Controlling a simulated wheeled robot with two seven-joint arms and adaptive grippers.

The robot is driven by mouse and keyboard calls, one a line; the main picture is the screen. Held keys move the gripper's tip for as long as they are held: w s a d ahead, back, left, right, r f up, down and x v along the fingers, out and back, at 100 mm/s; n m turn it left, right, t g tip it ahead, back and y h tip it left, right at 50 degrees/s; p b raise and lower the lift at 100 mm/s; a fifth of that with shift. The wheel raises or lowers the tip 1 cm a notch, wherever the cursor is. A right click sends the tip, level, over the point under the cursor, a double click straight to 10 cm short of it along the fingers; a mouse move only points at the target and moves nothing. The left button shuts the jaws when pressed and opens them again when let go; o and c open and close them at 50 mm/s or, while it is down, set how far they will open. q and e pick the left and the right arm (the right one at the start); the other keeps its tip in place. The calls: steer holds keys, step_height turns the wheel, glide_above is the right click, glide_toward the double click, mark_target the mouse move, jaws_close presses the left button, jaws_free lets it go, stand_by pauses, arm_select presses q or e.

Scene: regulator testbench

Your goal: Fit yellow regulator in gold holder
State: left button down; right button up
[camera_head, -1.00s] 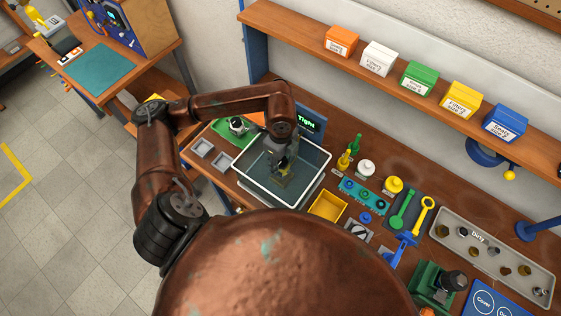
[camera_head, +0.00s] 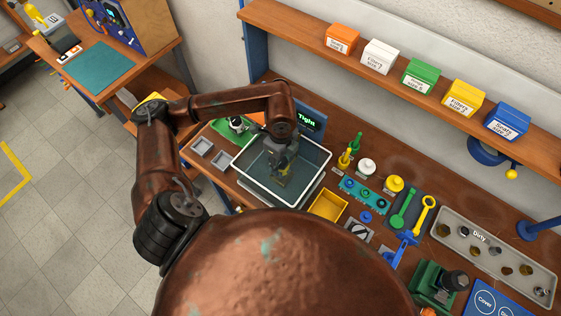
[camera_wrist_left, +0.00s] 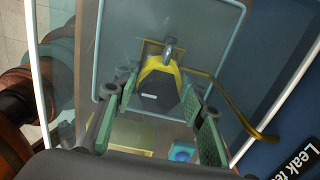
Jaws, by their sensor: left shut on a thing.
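A clear tank with a white rim (camera_head: 265,187) stands on the bench. My left gripper (camera_head: 284,172) points down into it from above. In the left wrist view, the yellow regulator (camera_wrist_left: 160,80), with a dark grey face and a metal stem, sits between the green-padded fingers of my left gripper (camera_wrist_left: 155,98), which is shut on it. Gold-coloured metal (camera_wrist_left: 243,112) of the gold holder curves to the right of the regulator, and more gold shows behind its stem. Whether the regulator touches the holder cannot be told. My right gripper is not in view.
A yellow bin (camera_head: 328,205) stands close to the tank's right side. Two small grey trays (camera_head: 202,146) are at its left. A screen reading "Tight" (camera_head: 309,121) is behind it. Knobs, tools and a "Dirty" tray (camera_head: 443,240) fill the bench to the right.

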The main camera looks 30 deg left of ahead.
arm_select(q)
steer(key=shift+f+b, duration=1.05)
steer(key=shift+f, duration=0.55)
stand_by(1.6)
steer(key=c, duration=1.2)
jaws_free()
steer(key=shift+o, duration=0.6)
steer(key=o, duration=0.4)
steer(key=shift+r, duration=0.1)
steer(key=shift+r+p, duration=2.75)
steer(key=shift+r, duration=1.15)
